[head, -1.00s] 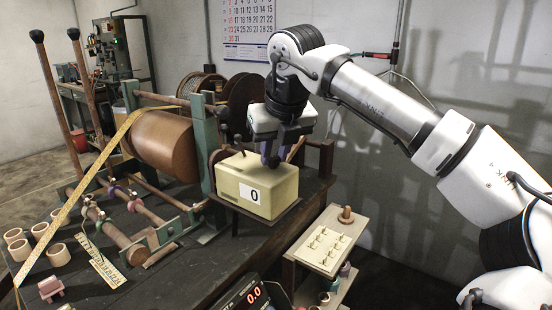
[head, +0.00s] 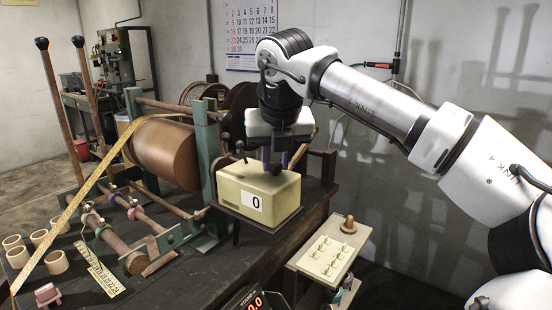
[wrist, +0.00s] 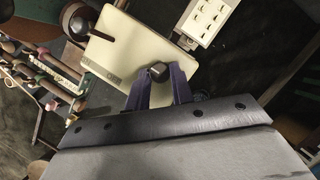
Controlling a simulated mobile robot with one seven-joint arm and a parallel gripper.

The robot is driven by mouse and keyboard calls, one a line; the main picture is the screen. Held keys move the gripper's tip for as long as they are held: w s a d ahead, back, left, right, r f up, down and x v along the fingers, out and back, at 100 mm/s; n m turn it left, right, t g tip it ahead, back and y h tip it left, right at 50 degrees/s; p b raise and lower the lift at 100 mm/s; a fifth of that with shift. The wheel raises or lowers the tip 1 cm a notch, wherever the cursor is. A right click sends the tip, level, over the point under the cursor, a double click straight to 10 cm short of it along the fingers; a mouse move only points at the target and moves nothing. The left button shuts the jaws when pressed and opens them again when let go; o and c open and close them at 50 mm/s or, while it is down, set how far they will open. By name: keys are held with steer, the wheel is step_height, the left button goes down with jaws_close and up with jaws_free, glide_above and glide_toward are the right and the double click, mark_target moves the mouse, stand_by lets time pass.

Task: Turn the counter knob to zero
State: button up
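The counter (head: 240,187) is a cream box with a white label reading "0" on its front. It sits on a dark plate at the bench's right end. Its dark knob (head: 277,169) is on top, and the wrist view also shows the knob (wrist: 158,71). My gripper (head: 275,160) points down over the box. In the wrist view its two purple fingers (wrist: 159,82) stand close on either side of the knob, with a gap about the knob's width. It looks shut on the knob, though finger contact is hard to make out.
The winding machine with a brown drum (head: 168,152) stands just left of the counter. A small stand with a pegged board (head: 327,270) is at the front right. Wooden rings (head: 57,262) and a measuring strip lie on the bench at left.

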steer(key=o, duration=0.5)
steer(key=p+v, duration=0.1)
steer(key=v, duration=1.3)
steer(key=shift+d+f, duration=0.1)
